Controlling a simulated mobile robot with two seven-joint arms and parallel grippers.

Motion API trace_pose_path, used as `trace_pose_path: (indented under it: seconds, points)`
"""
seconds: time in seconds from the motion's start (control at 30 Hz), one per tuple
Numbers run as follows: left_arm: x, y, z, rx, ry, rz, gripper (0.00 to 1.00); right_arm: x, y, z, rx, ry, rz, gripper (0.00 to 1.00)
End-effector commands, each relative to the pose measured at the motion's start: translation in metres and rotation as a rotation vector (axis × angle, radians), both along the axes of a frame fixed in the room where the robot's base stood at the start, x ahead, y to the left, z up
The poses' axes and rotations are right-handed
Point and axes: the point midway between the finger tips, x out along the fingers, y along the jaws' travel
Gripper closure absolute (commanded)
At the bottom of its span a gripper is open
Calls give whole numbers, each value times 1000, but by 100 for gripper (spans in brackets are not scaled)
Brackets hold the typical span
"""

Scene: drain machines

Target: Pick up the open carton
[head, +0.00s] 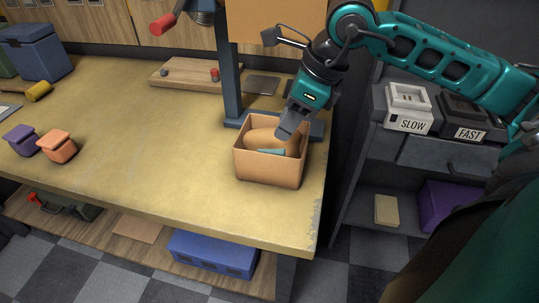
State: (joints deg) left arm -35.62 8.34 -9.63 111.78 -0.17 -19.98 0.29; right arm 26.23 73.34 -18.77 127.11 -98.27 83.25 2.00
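The open carton (268,168) is a brown box with no lid, standing upright near the right front corner of the yellow workbench. A rounded tan thing and a small teal piece show inside it. My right gripper (290,127) points down at the carton's far right rim, its grey fingertips overlapping the opening in the head view. I cannot tell whether it touches the rim or whether its fingers are apart. My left gripper is not in view.
A dark metal stand (228,75) rises just behind the carton. Purple (21,139) and orange (57,146) bins sit on the left of the bench (150,150). Grey shelves with white SLOW (408,110) and dark FAST (468,118) boxes stand right. The bench's middle is clear.

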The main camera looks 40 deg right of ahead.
Motion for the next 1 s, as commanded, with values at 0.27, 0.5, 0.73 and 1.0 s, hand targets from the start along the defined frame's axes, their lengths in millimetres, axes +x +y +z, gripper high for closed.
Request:
trace_pose_path:
  seconds: [0.27,0.5,0.73,1.0]
  points:
    - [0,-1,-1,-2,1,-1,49,15,14,-48,8,4,3,66]
    - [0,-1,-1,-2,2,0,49,20,18,-66,7,3,1,66]
    - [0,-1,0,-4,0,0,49,31,24,-98,9,5,1,66]
    - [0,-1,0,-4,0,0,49,35,27,-109,6,1,2,66]
